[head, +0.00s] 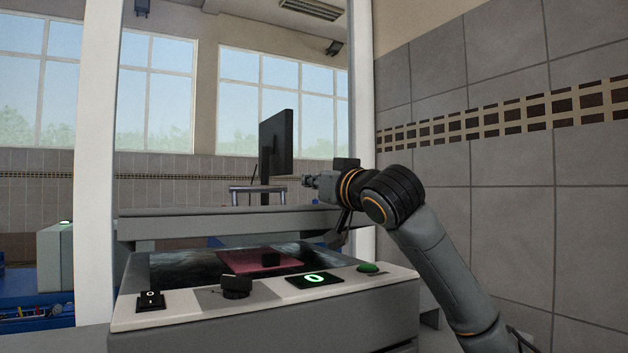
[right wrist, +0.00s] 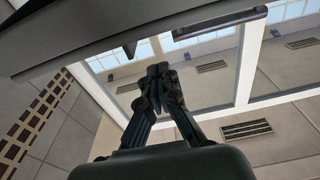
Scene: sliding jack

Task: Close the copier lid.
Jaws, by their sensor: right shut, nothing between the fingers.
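The copier (head: 270,331) stands in front of me, with a control panel along its front. A long grey slab, which looks like the copier lid (head: 215,226), is seen nearly edge-on above the dark glass bed (head: 170,270), with a gap between them. A flat reddish thing (head: 232,262) shows on the bed. My right gripper (head: 310,181) is near the slab's right end, apart from it as far as I can see. In the right wrist view its fingers (right wrist: 158,72) are together and empty, with a grey slab (right wrist: 110,38) crossing ahead of them. My left gripper is out of view.
The panel has a black switch (head: 150,300), a dark knob (head: 236,286), a lit display (head: 315,280) and a green button (head: 369,268). A monitor (head: 277,143) stands behind the slab. A tiled wall (head: 510,200) is close on the right. White posts flank the copier.

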